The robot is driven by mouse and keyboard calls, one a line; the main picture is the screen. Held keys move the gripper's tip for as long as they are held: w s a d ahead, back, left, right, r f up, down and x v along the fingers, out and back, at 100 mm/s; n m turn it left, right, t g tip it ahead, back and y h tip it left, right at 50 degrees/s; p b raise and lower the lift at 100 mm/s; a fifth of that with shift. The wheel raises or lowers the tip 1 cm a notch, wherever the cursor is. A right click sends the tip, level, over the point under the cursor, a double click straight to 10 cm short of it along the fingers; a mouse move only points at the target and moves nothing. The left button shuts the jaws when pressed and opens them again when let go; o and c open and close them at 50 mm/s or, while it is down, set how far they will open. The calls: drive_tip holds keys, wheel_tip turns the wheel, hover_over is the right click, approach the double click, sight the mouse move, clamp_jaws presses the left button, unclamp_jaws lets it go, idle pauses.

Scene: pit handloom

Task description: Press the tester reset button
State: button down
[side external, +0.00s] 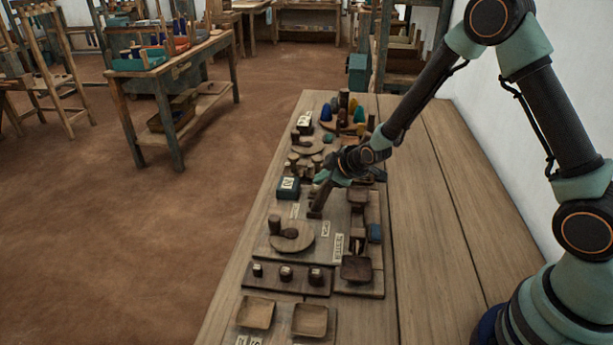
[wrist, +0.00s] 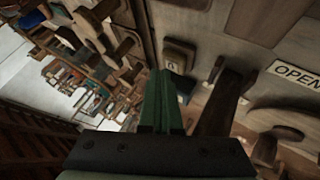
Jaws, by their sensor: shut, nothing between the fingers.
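My gripper (side external: 322,178) is shut and empty, low over the middle of the wooden board (side external: 335,222). Its green fingers (wrist: 163,88) are together in the wrist view. A dark brown upright post or lever (side external: 318,206) stands just below the fingertips in the side view; contact cannot be told. It seems to show right of the fingers in the wrist view (wrist: 222,103). A label that seems to read TESTER (side external: 338,247) lies on the board. I cannot tell which part is the reset button. A small brown block (wrist: 180,53) with a pale label is beyond the fingertips.
An OPEN label (wrist: 296,75) is right in the wrist view. A dark block with a white label (side external: 288,187), a round wooden disc (side external: 292,237) and a dark square dish (side external: 356,269) surround the gripper. Two shallow trays (side external: 255,312) lie nearer. The table's right side (side external: 440,210) is clear.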

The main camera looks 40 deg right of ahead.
drive_tip(key=shift+d+f, duration=0.2)
drive_tip(key=shift+f, duration=0.4)
idle(0.6)
drive_tip(key=shift+s+f, duration=0.1)
drive_tip(key=shift+f, duration=0.3)
drive_tip(key=shift+s, duration=0.15)
idle(0.6)
drive_tip(key=shift+s+d, duration=0.35)
drive_tip(key=shift+s, duration=0.2)
drive_tip(key=shift+w+a+r, duration=0.1)
drive_tip(key=shift+r, duration=1.05)
drive_tip(key=shift+w+a+r, duration=0.1)
drive_tip(key=shift+r, duration=1.55)
